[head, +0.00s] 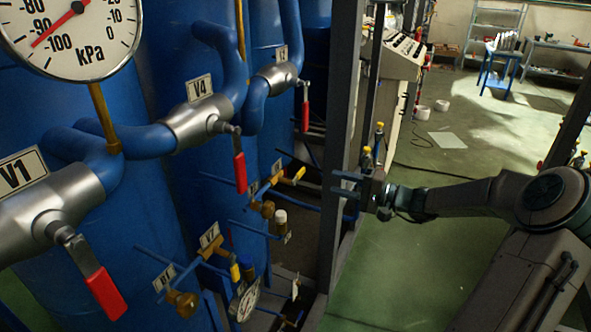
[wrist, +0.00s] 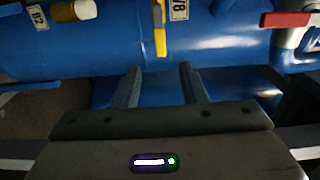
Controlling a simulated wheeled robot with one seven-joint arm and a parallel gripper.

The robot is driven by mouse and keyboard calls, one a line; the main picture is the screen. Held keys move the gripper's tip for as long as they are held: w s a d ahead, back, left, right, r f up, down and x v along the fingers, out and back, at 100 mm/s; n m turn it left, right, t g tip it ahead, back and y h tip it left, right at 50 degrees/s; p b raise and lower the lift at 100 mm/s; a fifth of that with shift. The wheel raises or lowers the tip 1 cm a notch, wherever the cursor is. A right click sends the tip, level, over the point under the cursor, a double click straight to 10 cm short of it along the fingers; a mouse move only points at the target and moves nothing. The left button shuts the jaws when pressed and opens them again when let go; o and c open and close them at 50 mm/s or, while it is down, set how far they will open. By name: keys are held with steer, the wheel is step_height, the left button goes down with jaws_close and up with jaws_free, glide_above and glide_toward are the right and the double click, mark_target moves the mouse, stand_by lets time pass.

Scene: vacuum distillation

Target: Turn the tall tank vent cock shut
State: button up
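A small brass cock with a yellow lever (head: 299,174) sits on the blue tanks' pipework, left of my gripper (head: 337,183) in the head view. In the wrist view a yellow lever (wrist: 159,32) hangs ahead of my gripper (wrist: 160,69), beside a tag (wrist: 224,7) that seems to read V8. My two fingers are apart, empty, and short of the lever. A second brass cock (head: 208,248), tagged V7, has a yellow lever (head: 235,271) lower left. I cannot tell for certain which is the tall tank vent cock.
Red-handled valves V1 (head: 62,205) and V4 (head: 195,125) and a kPa gauge (head: 70,38) stand at left. A dark frame post (head: 342,130) rises close by my gripper. A white-capped fitting (wrist: 75,11) is near tag B2. Green floor (head: 400,260) is open beyond.

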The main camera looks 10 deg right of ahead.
mark_target(303, 173)
steer(key=p+x, duration=0.3)
steer(key=x, duration=1)
steer(key=shift+w+a+p, duration=0.25)
steer(key=shift+a+p, duration=0.05)
jaws_close()
